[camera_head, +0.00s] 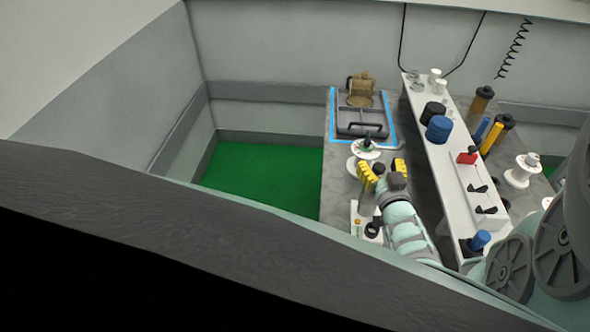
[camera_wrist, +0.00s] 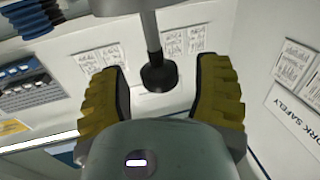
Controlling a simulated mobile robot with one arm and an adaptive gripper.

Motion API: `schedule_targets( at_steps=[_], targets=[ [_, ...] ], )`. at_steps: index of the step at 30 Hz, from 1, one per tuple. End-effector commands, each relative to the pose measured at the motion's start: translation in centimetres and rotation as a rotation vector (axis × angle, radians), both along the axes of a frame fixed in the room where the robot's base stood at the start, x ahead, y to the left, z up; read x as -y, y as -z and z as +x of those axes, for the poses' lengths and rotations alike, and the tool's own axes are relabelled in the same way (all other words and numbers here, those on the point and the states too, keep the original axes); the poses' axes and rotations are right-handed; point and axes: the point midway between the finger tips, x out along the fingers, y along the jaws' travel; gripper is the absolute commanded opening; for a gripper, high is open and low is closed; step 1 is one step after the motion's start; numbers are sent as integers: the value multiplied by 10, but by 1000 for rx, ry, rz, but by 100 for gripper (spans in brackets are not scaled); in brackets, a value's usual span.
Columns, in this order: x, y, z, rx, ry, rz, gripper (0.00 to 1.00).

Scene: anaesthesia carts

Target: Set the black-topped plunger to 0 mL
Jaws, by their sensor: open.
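In the wrist view, my gripper (camera_wrist: 162,88) has its two yellow ribbed fingers wide apart. A grey rod with a black round end, which looks like the black-topped plunger (camera_wrist: 158,73), reaches in from the top edge between the fingers. A clear gap shows on each side of it. I see no volume scale on it. In the head view, my gripper (camera_head: 383,170) is over the near part of the grey bench, just in front of a white flanged piece with a dark green top (camera_head: 366,147). The plunger cannot be made out clearly there.
A grey case (camera_head: 360,122) lies inside a blue outline at the back of the bench (camera_head: 338,165). A long white raised rail (camera_head: 455,165) with knobs stands right of my arm. Yellow and blue cylinders (camera_head: 491,138) and a white spool (camera_head: 522,171) are further right. Green floor (camera_head: 265,175) is left.

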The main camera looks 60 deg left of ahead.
Motion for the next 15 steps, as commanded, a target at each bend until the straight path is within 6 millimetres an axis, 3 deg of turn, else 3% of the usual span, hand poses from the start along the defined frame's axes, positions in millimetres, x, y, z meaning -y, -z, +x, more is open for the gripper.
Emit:
schedule_targets(
  at_steps=[5, 15],
  targets=[
    [-1, 0, -1, 0, -3, 1, 67],
    [-1, 0, -1, 0, -3, 1, 32]
  ],
)
